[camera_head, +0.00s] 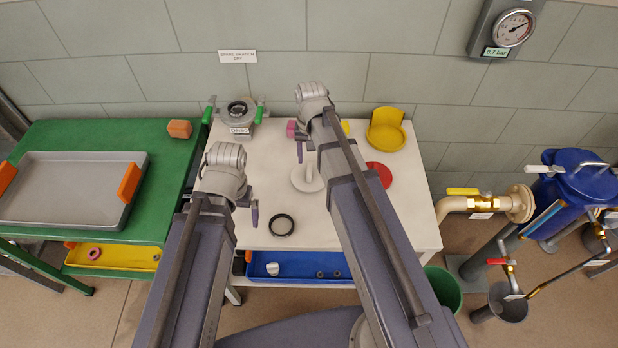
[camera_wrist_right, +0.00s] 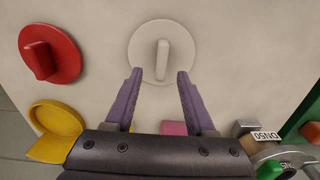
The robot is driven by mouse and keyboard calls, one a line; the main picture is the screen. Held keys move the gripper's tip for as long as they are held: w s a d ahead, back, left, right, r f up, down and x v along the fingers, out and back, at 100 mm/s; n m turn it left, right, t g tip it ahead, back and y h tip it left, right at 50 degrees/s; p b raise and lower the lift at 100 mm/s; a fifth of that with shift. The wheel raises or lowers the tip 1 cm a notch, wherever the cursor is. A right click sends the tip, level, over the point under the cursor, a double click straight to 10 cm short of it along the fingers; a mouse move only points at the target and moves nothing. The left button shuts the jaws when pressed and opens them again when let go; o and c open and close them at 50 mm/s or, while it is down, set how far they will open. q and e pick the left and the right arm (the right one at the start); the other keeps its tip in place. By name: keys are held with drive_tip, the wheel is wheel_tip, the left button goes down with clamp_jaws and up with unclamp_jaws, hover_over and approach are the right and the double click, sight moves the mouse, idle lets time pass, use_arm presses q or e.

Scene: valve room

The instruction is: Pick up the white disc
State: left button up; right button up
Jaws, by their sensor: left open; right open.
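The white disc (camera_wrist_right: 182,44) has a raised white grip bar across its middle and lies on the pale table. In the head view the white disc (camera_head: 299,183) is partly hidden by my right arm. My right gripper (camera_wrist_right: 159,74) is open and empty, pointing down over the table. In the right wrist view its fingertips lie either side of the lower end of the bar; their height above the disc is unclear. In the head view my left gripper (camera_head: 254,212) hangs left of the disc, over the table, away from it.
A red disc (camera_wrist_right: 63,54) and a yellow holder (camera_head: 386,130) stand to the right in the head view. A pink block (camera_wrist_right: 173,128) is near the right gripper. A black ring (camera_head: 282,225) lies in front. A flanged valve (camera_head: 238,112) stands at the back left.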

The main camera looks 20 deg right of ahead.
sight(309, 169)
use_arm(q)
drive_tip(key=shift+f+b, duration=2.65)
use_arm(e)
drive_tip(key=shift+s+a+f, duration=0.1)
drive_tip(key=shift+a+f, duration=0.05)
drive_tip(key=shift+f, duration=2.5)
use_arm(q)
drive_tip(key=shift+r, duration=0.1)
use_arm(e)
drive_tip(key=shift+r, duration=0.1)
clamp_jaws()
